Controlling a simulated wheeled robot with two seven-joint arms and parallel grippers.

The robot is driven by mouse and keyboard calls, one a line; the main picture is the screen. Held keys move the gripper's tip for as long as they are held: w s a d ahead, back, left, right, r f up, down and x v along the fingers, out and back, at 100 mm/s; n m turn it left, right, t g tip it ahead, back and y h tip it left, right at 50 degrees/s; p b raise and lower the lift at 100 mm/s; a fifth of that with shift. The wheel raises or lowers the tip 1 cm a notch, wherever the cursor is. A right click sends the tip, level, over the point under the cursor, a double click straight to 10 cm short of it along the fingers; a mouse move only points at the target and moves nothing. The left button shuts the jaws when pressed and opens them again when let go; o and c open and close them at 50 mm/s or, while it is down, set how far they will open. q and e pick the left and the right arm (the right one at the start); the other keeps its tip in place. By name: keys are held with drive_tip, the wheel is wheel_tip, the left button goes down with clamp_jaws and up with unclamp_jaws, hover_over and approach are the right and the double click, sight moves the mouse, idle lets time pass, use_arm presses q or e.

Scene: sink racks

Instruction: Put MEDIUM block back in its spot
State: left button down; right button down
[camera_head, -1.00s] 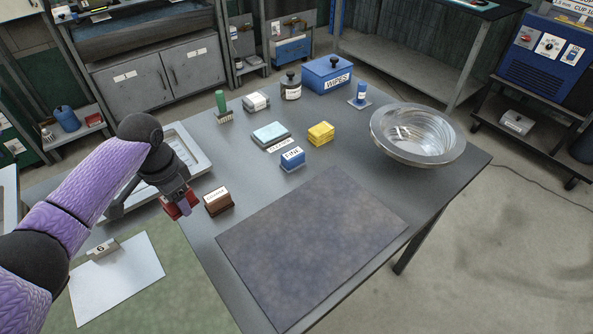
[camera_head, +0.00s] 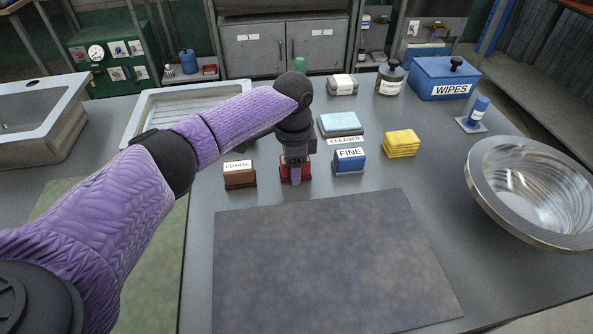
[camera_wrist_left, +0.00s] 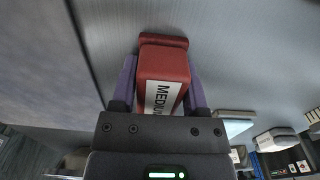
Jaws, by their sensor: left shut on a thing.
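The MEDIUM block is red with a white label reading "MEDIU…" in the left wrist view (camera_wrist_left: 165,65). My left gripper (camera_head: 296,175) is shut on it, one finger on each side. In the head view the red block (camera_head: 284,171) shows between the brown COARSE block (camera_head: 239,176) and the blue FINE block (camera_head: 349,162), roughly in line with them. The gripper hides part of it. I cannot tell whether the block touches the table. My right gripper is not in view.
A dark mat (camera_head: 330,260) lies in front of the blocks. Behind FINE are a light blue CLEANER pad (camera_head: 340,124) and yellow sponges (camera_head: 401,143). A metal bowl (camera_head: 535,190) stands at the right. A tray (camera_head: 150,105) lies at the back left.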

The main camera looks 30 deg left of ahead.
use_arm(q)
drive_tip(key=shift+c, duration=0.5)
unclamp_jaws()
drive_tip(key=shift+f, duration=0.1)
wheel_tip(320, 180, up, 12)
drive_tip(key=p, duration=0.5)
drive_tip(key=shift+f, duration=0.15)
drive_tip(key=shift+r, duration=0.3)
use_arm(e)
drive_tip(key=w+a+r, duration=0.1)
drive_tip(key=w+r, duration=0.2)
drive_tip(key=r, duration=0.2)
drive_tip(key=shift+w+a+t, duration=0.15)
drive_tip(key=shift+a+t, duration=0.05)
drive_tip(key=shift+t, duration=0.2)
